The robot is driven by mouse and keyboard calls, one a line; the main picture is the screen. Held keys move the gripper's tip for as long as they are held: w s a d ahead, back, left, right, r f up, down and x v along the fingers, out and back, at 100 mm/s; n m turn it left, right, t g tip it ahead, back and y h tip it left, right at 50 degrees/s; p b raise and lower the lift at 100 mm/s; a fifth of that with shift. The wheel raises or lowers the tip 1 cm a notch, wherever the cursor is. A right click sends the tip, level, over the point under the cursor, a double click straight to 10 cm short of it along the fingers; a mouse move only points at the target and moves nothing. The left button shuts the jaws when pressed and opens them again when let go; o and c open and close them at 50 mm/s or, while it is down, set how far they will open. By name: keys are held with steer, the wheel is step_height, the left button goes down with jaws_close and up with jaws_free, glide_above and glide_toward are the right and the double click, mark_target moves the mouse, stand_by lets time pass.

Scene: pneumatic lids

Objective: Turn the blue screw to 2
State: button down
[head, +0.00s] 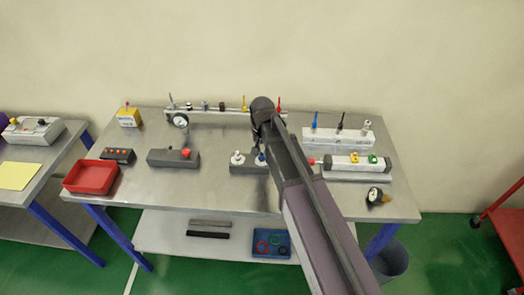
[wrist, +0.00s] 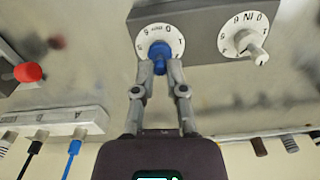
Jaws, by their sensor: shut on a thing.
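The blue screw (wrist: 159,57) sits at the centre of a white numbered dial (wrist: 171,34) on a grey block (wrist: 205,22). My gripper (wrist: 160,68) is shut on the blue screw, one finger on each side of it. The figures on the dial are too small to read surely, and the fingers hide part of its lower edge. In the head view the blue screw (head: 260,160) shows just beside my arm, on the grey block (head: 247,169) at the middle of the table.
A second white dial with a pale screw (wrist: 257,52) stands on the same block, apart from my fingers. A long rail (head: 215,111) with coloured fittings runs behind. A white block with valves (head: 338,137) and a cylinder (head: 350,163) stand to the right.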

steer(key=shift+n, duration=0.3)
steer(key=n, duration=0.9)
stand_by(0.5)
stand_by(0.4)
steer(key=c, duration=0.7)
jaws_free()
steer(key=shift+m, duration=0.3)
